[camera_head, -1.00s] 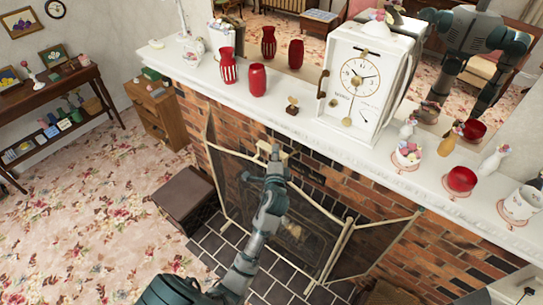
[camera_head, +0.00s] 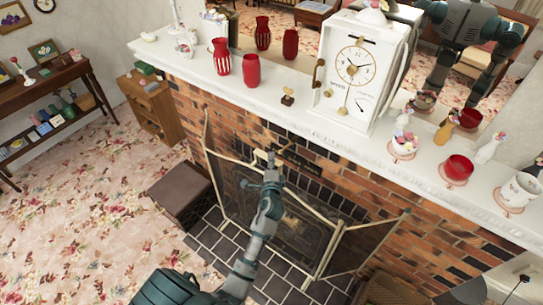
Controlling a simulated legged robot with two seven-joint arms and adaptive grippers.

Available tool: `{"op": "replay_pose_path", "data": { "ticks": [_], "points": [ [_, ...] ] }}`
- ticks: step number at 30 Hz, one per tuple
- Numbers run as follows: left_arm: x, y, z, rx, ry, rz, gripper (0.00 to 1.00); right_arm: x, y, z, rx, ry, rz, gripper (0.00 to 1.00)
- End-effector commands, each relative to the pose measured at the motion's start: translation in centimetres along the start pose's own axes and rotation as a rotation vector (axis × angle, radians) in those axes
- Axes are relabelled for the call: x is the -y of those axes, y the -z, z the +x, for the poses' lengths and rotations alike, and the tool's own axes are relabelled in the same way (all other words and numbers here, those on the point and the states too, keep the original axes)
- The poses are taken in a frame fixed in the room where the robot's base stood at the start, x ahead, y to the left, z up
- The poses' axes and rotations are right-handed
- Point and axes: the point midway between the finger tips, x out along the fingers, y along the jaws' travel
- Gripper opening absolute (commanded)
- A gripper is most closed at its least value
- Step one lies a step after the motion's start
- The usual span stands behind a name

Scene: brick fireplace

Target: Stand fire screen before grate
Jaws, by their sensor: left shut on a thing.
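The fire screen (camera_head: 312,225) is a folding screen with dark see-through mesh and a thin cream frame. It stands upright in front of the brick fireplace opening, with its side wings angled. My left gripper (camera_head: 270,158) is at the top edge of its middle panel, shut on the frame there. The fingertips are small and the exact grip is hard to make out. The grate is behind the mesh and only dimly visible, so I cannot make out its shape. My right gripper is not directly in view.
The dark tiled hearth (camera_head: 222,243) lies below the screen. A brown stool (camera_head: 180,190) stands close to its left side. The white mantel (camera_head: 290,107) above carries vases, a clock (camera_head: 352,75) and small dishes. A wicker basket (camera_head: 385,290) is at the lower right. The flowered carpet at left is open.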

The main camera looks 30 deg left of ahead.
Motion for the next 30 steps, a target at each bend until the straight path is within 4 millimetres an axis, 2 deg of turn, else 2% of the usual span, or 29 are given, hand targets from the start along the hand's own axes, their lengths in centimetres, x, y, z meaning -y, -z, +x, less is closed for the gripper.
{"op": "replay_pose_path", "data": {
  "ticks": [3, 30],
  "points": [
    [-1.2, 0.1, 0.1, -0.002, 0.012, -0.001, 0.00, 0.0, -0.2, 1.7, 0.001, 0.000, 0.000, 0.00],
    [-10.5, 0.1, 0.2, -0.002, 0.012, -0.001, 0.00, 0.1, -1.4, 10.6, 0.008, -0.001, -0.001, 0.00]
  ]
}}
